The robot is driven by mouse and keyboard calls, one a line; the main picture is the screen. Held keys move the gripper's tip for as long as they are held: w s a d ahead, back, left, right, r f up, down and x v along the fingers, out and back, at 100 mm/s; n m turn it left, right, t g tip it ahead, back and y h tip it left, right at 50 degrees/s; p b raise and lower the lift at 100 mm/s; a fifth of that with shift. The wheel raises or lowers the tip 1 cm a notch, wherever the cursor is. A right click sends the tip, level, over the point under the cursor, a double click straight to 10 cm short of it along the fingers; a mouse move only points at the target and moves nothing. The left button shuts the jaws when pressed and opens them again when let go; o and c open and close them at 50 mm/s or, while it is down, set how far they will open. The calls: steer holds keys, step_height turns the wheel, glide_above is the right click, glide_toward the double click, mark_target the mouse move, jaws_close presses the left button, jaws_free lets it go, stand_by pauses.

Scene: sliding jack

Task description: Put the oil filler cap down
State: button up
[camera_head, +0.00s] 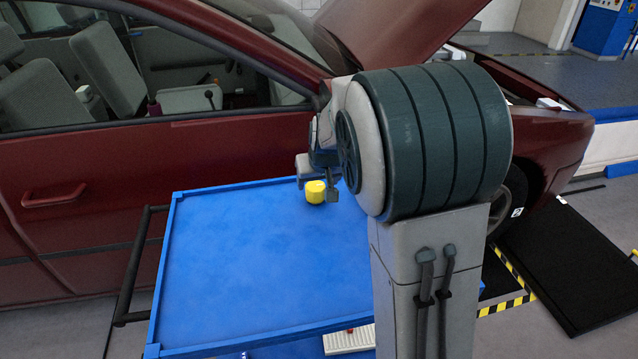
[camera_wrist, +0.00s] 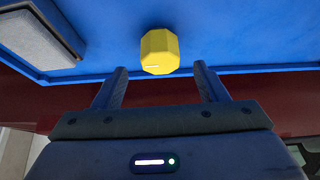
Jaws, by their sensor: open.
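The oil filler cap is a small yellow faceted piece (camera_head: 315,191). It sits near the far edge of a blue tray-topped cart (camera_head: 240,265), and it also shows in the wrist view (camera_wrist: 159,52). My gripper (camera_head: 318,194) is beside the cap in the head view, partly hidden by my arm. In the wrist view my gripper (camera_wrist: 160,80) is open, its two fingers spread apart, and the cap shows beyond the fingertips, with nothing between the fingers.
A dark red car (camera_head: 100,185) with a raised hood stands behind the cart. A grey block (camera_wrist: 40,40) lies on the blue surface in the wrist view. A white item (camera_head: 348,341) is at the cart's front. The cart's left part is bare.

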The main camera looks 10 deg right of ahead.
steer(key=p+v, duration=0.1)
steer(key=v, duration=0.7)
steer(key=s+f+g, duration=0.2)
steer(key=s, duration=1)
steer(key=s+f+g, duration=0.1)
steer(key=s+f, duration=0.1)
steer(key=s, duration=1)
steer(key=shift+s+a+g, duration=0.15)
steer(key=shift+s+g, duration=0.1)
steer(key=shift+g, duration=0.15)
